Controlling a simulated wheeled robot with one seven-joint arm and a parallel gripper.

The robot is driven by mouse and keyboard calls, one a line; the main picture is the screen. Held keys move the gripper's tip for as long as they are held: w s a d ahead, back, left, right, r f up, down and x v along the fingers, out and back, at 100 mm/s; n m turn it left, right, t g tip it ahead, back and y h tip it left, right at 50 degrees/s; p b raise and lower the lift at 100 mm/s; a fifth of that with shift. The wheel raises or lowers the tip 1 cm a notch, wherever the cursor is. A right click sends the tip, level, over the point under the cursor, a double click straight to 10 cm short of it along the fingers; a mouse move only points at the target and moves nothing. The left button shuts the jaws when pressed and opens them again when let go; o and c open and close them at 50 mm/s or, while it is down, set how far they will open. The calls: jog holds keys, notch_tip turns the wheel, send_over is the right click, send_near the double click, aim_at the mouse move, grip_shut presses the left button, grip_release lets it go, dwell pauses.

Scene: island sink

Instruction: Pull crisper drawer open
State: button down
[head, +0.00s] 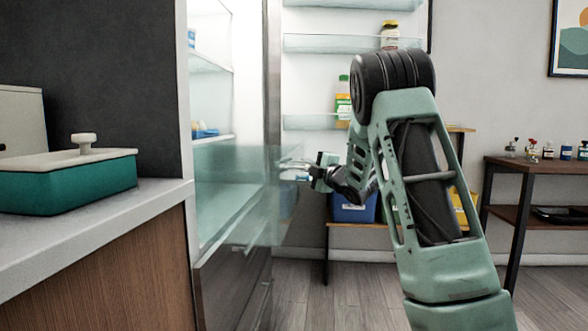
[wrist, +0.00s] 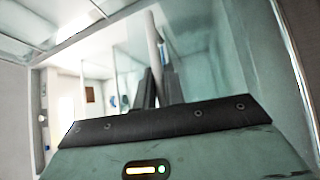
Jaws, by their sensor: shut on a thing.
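The crisper drawer (head: 238,178) is a translucent, pale green box low in the open fridge in the head view. How far it stands out is hard to tell through the clear panels. My gripper (head: 292,169) is at the drawer's right side, at the height of its upper part. In the wrist view my gripper (wrist: 158,88) has its dark fingers closed on a pale bar handle (wrist: 153,40), which runs up between them. Greenish clear panels of the drawer (wrist: 205,55) show beside the handle. The exact contact at the fingertips is small and partly hidden.
The open fridge door has clear shelves (head: 340,42) holding bottles, behind my arm. A counter (head: 90,225) with a teal box (head: 70,185) stands at the left. A dark side table (head: 530,165) with small bottles is at the right. Floor (head: 345,295) shows below my arm.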

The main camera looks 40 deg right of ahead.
jog(key=shift+s+d, duration=0.15)
jog(key=shift+s, duration=0.05)
jog(key=c, duration=1.5)
grip_release()
jog(key=s, duration=0.5)
jog(key=s+a+f+p, duration=0.1)
jog(key=s, duration=0.5)
jog(key=s+a+f, duration=0.1)
jog(key=s, duration=0.5)
jog(key=shift+a+f, duration=0.15)
jog(key=shift+f, duration=0.1)
